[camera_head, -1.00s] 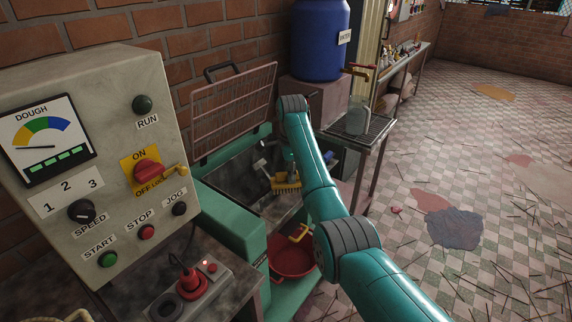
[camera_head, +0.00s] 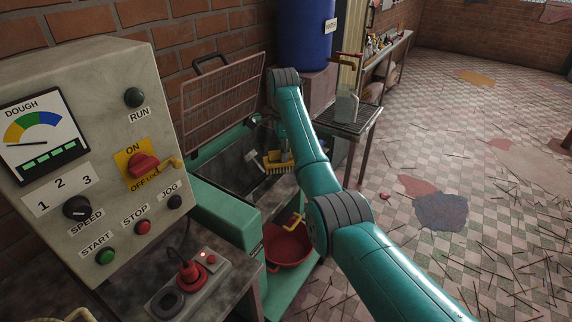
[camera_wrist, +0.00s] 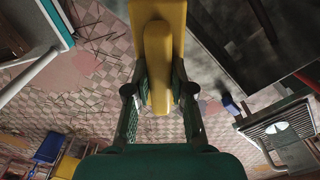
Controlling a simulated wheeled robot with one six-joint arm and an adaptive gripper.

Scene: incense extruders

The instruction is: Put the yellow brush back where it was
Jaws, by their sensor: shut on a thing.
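The yellow brush (camera_head: 279,162) shows in the head view over the dark metal trough of the green machine, beside my arm. Its bristles point downward. In the wrist view the yellow brush (camera_wrist: 158,25) runs up between my fingers to the top edge. My gripper (camera_wrist: 159,92) is shut on it, one dark finger on each side. In the head view my arm hides most of the gripper. I cannot tell whether the brush touches the trough.
A raised wire guard (camera_head: 222,100) stands behind the trough. The control panel (camera_head: 95,150) is at the left. A red bowl (camera_head: 287,247) sits low at the machine's front. A metal stand (camera_head: 368,121) with a jug is at the right. The tiled floor further right is open, with scattered sticks.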

